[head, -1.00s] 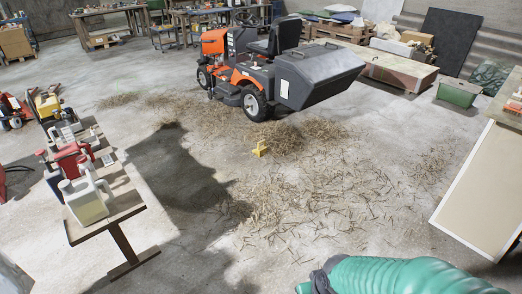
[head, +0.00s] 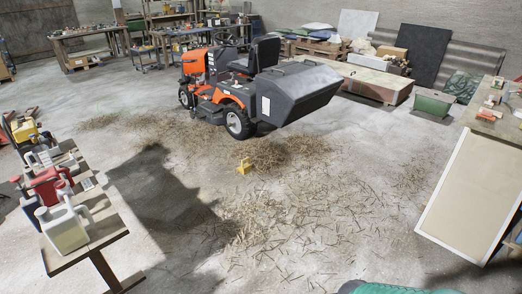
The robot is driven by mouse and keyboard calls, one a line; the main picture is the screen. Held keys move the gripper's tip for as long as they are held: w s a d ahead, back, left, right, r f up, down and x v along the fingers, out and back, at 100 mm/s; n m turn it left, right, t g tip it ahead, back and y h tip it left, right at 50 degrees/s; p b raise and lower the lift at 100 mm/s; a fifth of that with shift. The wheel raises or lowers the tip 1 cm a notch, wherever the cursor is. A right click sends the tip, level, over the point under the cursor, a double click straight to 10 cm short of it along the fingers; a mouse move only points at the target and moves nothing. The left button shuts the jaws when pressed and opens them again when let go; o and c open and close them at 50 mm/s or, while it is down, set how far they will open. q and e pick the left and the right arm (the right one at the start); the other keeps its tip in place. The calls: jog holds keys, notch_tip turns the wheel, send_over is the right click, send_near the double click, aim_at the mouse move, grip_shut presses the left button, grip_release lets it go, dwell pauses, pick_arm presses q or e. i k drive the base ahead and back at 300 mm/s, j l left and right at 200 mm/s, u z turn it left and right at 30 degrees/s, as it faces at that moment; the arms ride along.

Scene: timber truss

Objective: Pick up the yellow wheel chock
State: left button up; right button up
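The yellow wheel chock (head: 244,167) is small and sits on the concrete floor near the middle of the head view. It lies at the edge of scattered straw, in front of the mower and apart from its wheels. A green rounded part shows at the bottom right edge, probably part of my arm. Neither gripper is in view.
An orange ride-on mower (head: 222,85) with a grey rear box stands behind the chock. A narrow bench (head: 92,243) with jugs is at left. A pale panel (head: 468,195) leans at right. Straw (head: 285,205) covers the floor between; the floor around the chock is free of large obstacles.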

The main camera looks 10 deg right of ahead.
aim_at(244, 167)
jog(key=i, duration=3.05)
jog(key=i+u, duration=0.15)
jog(key=i, duration=0.5)
jog(key=i+l, duration=0.2)
jog(key=i, duration=0.4)
jog(key=i+l+u, duration=0.1)
jog(key=i, duration=0.5)
jog(key=i+l, duration=0.15)
jog(key=i, duration=0.5)
jog(key=i+l+u, duration=0.1)
jog(key=i+u, duration=0.15)
jog(key=i, duration=0.15)
